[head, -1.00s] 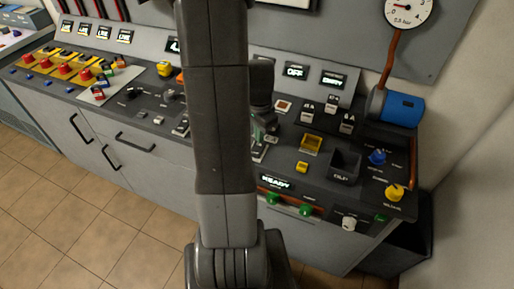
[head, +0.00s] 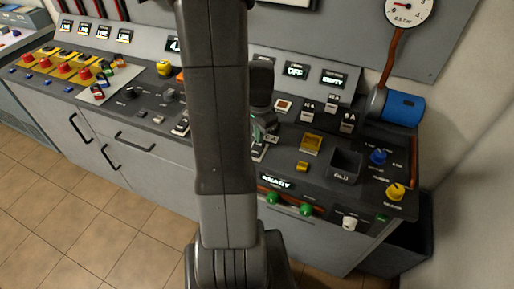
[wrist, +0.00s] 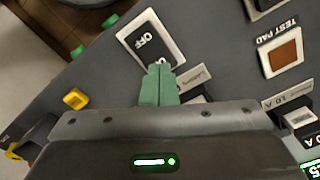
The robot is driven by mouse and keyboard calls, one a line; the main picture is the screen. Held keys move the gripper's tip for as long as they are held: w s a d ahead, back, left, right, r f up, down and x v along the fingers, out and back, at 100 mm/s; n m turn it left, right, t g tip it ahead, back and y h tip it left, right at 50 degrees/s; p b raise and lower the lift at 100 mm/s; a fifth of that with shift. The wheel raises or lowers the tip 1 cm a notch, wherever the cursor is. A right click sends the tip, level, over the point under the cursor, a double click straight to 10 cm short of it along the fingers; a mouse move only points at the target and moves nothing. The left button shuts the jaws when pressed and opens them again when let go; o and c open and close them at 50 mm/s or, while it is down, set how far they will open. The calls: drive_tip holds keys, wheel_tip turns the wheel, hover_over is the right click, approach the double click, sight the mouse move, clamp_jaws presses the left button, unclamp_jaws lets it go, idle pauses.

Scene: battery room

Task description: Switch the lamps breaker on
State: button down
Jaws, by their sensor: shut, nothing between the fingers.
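A white-framed black rocker switch (wrist: 150,42) marked OFF, with a partly covered second mark at its other end, lies just beyond my fingertips in the wrist view. A small label (wrist: 195,77) beside it is too blurred to read surely, so I cannot confirm that this is the lamps breaker. My gripper (wrist: 160,70) has its green fingers shut together with nothing between them. The fingertips overlap the near end of the rocker; I cannot tell whether they touch it. In the head view, my gripper (head: 264,132) is low over the panel, partly hidden by my arm.
A test pad (wrist: 284,52) and a 10 A breaker (wrist: 298,118) lie to the right in the wrist view. A yellow button (wrist: 75,98) and green knobs (wrist: 79,51) are to the left.

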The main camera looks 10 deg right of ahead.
drive_tip(key=shift+f+b, duration=0.5)
drive_tip(key=shift+f, duration=0.2)
drive_tip(key=shift+r+p, duration=2.7)
drive_tip(key=shift+r, duration=0.9)
drive_tip(key=shift+f, duration=0.15)
wheel_tip(320, 180, down, 7)
drive_tip(key=b, duration=0.5)
